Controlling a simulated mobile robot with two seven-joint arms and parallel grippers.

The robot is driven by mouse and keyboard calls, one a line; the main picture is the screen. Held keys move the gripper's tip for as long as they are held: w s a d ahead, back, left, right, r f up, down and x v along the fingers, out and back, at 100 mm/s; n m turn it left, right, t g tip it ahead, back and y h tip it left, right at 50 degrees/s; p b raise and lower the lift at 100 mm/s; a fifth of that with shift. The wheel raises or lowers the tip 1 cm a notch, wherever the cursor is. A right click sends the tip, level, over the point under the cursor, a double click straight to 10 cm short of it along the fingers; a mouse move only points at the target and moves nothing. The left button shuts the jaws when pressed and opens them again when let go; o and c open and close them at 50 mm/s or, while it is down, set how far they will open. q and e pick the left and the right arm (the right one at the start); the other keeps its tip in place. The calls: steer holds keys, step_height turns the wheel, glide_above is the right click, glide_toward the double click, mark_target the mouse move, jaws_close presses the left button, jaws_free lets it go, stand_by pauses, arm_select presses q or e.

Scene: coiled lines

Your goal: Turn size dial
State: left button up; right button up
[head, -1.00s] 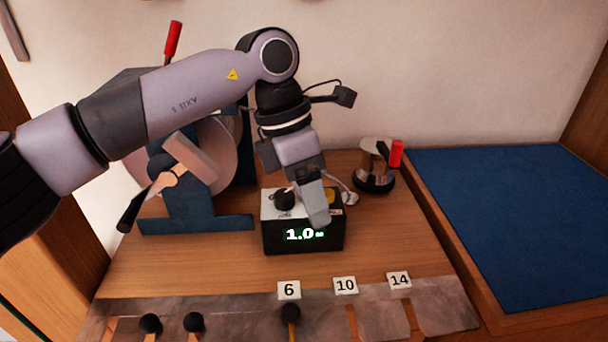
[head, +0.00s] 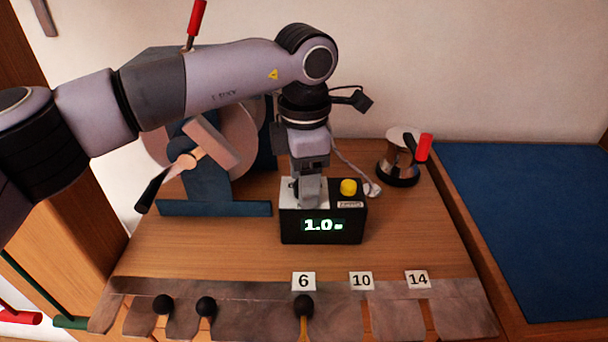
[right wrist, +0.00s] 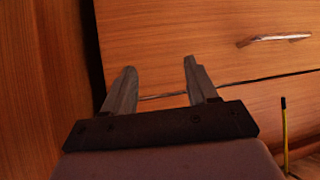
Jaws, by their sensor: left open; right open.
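A black control box (head: 290,228) with a white top plate and a lit display reading 1.0 stands on the wooden bench. A yellow button (head: 349,187) is on the right of its top. The size dial, a dark knob seen earlier on the left of the box top, is hidden behind my left gripper. My left gripper (head: 309,200) is open and points down over that left part of the box top. I cannot tell whether it touches the dial. My right gripper (right wrist: 160,65) is open and empty in the right wrist view, facing wooden drawer fronts.
A blue-framed machine (head: 215,208) with a disc and crank stands behind left. A metal pot-like device (head: 399,160) with a red handle is behind right. A slotted grey rack (head: 255,315) with labels 6, 10 and 14 runs along the front. A blue mat (head: 530,220) lies right.

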arm_select(q)
steer(key=c, duration=1)
steer(key=shift+c, duration=0.2)
